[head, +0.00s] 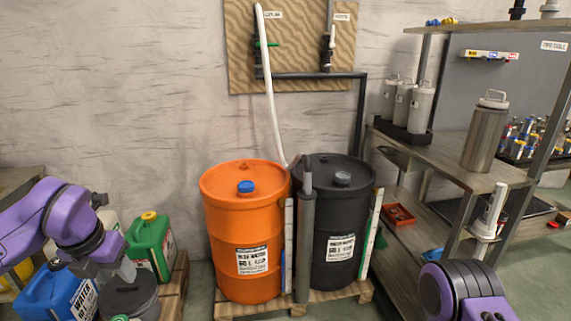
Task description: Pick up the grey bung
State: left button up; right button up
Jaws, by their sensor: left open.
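The grey bung (342,179) sits on the top of the black drum (332,215), towards its front. A blue bung (246,187) sits on the top of the orange drum (243,220) to the left. My left gripper (108,271) is at the lower left, well apart from the grey bung, by a dark grey container. It is open; its fingertips are small and hard to make out. My right arm (462,292) shows at the lower right, but its gripper is outside the picture.
Both drums stand on a wooden pallet (228,310). A grey upright tube (306,235) stands between them, and a white hose (270,90) hangs down behind. Green (150,245) and blue (62,292) jerrycans stand at left. A metal shelf (450,155) is close on the right.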

aim_at(340, 177)
jog(key=i, duration=1.8)
jog(key=z, duration=1.95)
